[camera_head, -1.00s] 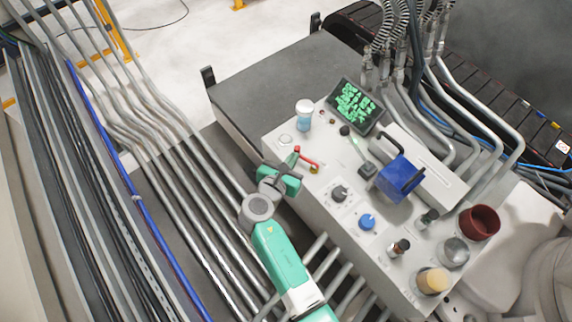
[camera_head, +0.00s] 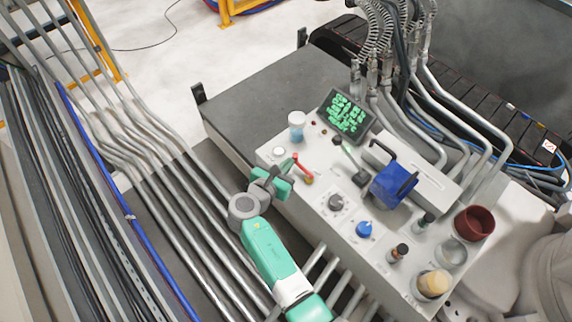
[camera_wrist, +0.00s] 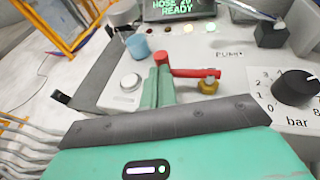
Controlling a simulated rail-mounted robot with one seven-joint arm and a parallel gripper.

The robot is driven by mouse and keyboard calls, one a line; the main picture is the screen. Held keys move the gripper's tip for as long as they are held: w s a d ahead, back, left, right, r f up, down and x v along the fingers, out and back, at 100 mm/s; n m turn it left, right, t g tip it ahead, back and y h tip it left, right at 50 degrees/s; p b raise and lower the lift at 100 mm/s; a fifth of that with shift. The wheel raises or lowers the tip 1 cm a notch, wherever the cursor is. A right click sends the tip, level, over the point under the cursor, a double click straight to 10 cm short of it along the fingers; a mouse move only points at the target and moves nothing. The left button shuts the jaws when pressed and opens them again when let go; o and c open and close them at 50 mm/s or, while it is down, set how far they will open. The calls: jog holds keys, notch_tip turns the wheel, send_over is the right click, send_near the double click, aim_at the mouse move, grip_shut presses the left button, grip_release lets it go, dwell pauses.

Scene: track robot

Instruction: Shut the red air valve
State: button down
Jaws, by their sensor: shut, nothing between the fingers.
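The red air valve has a red bar handle (camera_head: 302,167) on a brass body (camera_head: 307,180), near the left front edge of the control panel. In the wrist view the red handle (camera_wrist: 195,72) runs from an upright knob at its left end to the brass body (camera_wrist: 207,87) at its right. My gripper (camera_head: 288,165) is low over the panel's edge, beside the handle's free end. In the wrist view my gripper's green fingers (camera_wrist: 158,84) are together and empty. Their tips are just below and against or very close to the knob; I cannot tell whether they touch.
A white button (camera_head: 279,152) and a white-and-blue cup (camera_head: 297,127) stand left of the valve. A green-text display (camera_head: 345,115) stands behind.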

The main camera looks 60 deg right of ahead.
jog(key=w+f+p+v, duration=0.1)
jog(key=p+v, duration=0.3)
jog(key=v, duration=1)
jog(key=shift+w, duration=0.2)
